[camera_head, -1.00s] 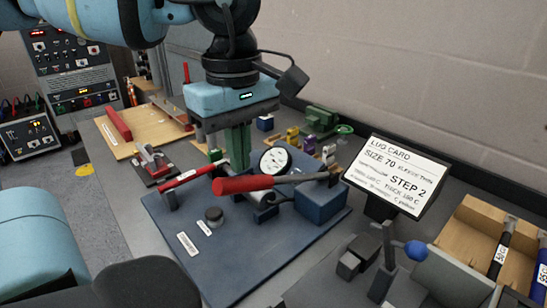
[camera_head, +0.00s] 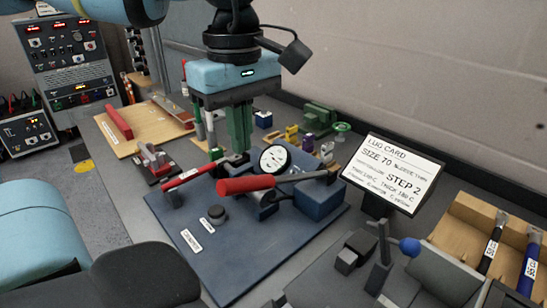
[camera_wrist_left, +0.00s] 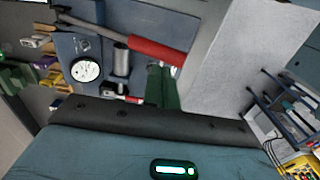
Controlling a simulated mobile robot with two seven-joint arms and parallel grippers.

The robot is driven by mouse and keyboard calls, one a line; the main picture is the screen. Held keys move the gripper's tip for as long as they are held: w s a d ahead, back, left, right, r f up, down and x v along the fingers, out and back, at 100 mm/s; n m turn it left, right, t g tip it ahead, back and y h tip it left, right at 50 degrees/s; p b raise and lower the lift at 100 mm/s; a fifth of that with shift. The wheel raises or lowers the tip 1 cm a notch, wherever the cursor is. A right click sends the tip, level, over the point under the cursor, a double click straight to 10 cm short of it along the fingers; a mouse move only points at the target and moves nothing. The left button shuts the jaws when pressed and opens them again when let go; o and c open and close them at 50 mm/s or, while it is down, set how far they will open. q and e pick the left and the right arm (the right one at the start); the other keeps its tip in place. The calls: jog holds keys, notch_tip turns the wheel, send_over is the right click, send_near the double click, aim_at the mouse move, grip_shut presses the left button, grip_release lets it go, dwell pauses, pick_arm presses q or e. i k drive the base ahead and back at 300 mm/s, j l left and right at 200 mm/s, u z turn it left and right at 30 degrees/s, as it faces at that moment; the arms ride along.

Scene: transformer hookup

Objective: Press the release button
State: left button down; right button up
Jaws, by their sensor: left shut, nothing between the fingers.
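A dark round button (camera_head: 217,213) stands on the blue base plate (camera_head: 240,268) of a bench press tool, beside small white labels (camera_head: 191,240). I cannot read the labels. My left gripper (camera_head: 240,150) points down behind the red-handled levers, near the round dial gauge (camera_head: 275,158), up and right of the button in the head view. Its green fingers are together and hold nothing. In the left wrist view the fingers (camera_wrist_left: 163,86) show close to the red grip (camera_wrist_left: 157,52), and the gauge (camera_wrist_left: 87,69) is to their left. My right gripper is not in view.
A thick red lever grip (camera_head: 246,185) and a thinner red lever (camera_head: 189,177) cross above the plate near the button. A lug card sign (camera_head: 391,172) stands right. A blue-knobbed lever (camera_head: 409,246) and a wooden tray (camera_head: 471,210) are at lower right.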

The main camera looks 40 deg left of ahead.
aim_at(215, 211)
jog(key=k, duration=1)
